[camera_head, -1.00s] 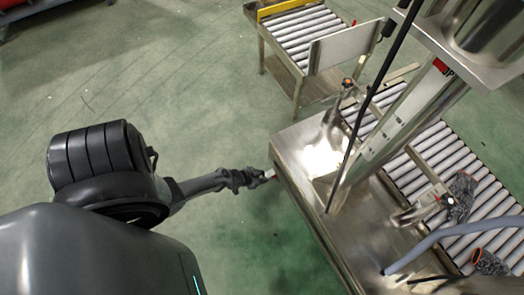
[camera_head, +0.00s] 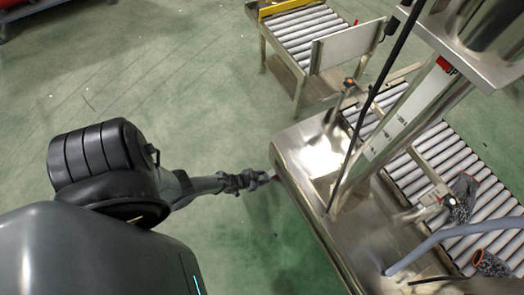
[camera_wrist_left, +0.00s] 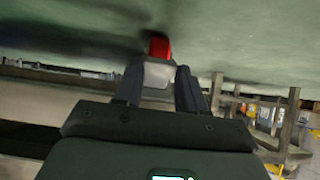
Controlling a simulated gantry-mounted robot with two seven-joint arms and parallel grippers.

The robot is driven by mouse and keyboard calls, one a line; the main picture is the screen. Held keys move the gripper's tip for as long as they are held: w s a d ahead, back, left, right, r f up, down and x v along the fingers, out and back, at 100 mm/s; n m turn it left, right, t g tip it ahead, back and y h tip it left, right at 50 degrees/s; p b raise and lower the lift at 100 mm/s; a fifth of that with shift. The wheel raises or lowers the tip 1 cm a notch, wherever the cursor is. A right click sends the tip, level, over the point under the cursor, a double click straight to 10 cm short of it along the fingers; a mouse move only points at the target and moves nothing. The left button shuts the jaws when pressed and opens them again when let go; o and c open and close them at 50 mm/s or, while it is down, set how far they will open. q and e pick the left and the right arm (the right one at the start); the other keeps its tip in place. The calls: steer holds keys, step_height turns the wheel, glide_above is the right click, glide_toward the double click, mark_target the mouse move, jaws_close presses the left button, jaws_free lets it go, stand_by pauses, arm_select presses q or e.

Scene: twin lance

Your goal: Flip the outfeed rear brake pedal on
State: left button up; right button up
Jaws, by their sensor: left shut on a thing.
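My left gripper (camera_head: 262,178) is at the near left edge of the steel machine bed (camera_head: 310,160), low against its side. In the left wrist view, the two dark fingers (camera_wrist_left: 158,75) are shut on a pale block with a red end, which I take to be the brake pedal (camera_wrist_left: 160,47). My right gripper is not in view.
A roller conveyor (camera_head: 450,165) runs along the machine's right side. A separate roller table (camera_head: 300,40) stands at the back. A steel column (camera_head: 400,120) and a black cable rise from the bed. Green floor (camera_head: 200,90) is clear left of the machine.

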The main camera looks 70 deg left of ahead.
arm_select(q)
steer(key=o, duration=1.1)
steer(key=shift+c, duration=0.2)
steer(key=shift+s, duration=0.1)
steer(key=p+v, duration=0.7)
steer(key=v, duration=0.3)
steer(key=shift+s+r, duration=0.2)
steer(key=shift+s, duration=0.05)
